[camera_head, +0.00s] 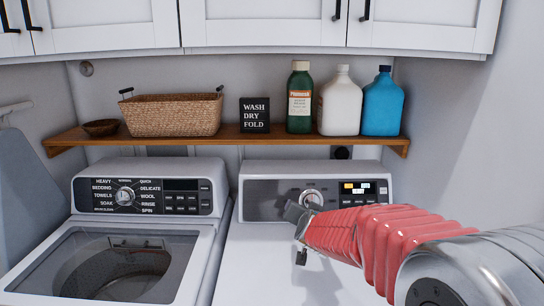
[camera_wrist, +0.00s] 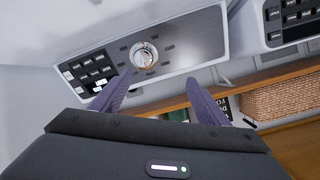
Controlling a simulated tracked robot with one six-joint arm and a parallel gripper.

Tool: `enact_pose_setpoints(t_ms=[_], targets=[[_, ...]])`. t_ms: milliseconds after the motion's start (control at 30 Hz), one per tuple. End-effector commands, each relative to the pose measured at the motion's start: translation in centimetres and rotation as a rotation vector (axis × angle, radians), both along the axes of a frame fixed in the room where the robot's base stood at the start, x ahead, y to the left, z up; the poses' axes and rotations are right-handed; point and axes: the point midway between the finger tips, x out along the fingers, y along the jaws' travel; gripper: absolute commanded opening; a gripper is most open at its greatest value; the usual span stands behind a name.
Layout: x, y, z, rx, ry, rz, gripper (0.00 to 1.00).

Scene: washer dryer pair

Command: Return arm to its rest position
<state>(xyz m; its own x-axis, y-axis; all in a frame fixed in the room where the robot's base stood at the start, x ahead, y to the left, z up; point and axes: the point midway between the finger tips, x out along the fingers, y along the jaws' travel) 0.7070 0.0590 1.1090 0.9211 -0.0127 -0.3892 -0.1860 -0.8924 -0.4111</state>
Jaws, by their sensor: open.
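My gripper (camera_head: 298,232) is in front of the right machine's control panel (camera_head: 262,194) in the head view, at the end of my red-sleeved arm. Its jaws are open, with nothing seen between them. One finger is close to the silver dial (camera_head: 312,198) in the picture; I cannot tell whether they touch. In the wrist view, the two purple-grey fingers (camera_wrist: 160,78) are apart, with the dial (camera_wrist: 145,54) just beyond and between their tips. The wrist view is turned nearly upside down. The panel's lit display (camera_head: 356,188) shows white and yellow segments.
A wooden shelf (camera_head: 220,138) above holds a wicker basket (camera_head: 172,116), a small bowl (camera_head: 101,127), a sign (camera_head: 255,115) and green (camera_head: 300,105), white (camera_head: 340,108) and blue (camera_head: 383,108) bottles. A washer (camera_head: 120,262) stands left. White cabinets (camera_head: 270,22) hang above.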

Motion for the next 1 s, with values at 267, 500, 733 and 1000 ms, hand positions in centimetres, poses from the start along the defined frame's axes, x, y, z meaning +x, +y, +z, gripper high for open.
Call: enact_pose_setpoints(t_ms=[267,500,733,1000], targets=[[-6.8,0.5,2.3,-0.039,0.100,0.126,0.69],[-13.4,0.3,2.8,-0.090,0.202,0.213,0.69],[-20.1,-0.4,2.4,-0.149,0.307,0.277,0.69],[-28.4,-2.1,1.0,-0.226,0.443,0.324,0.69]])
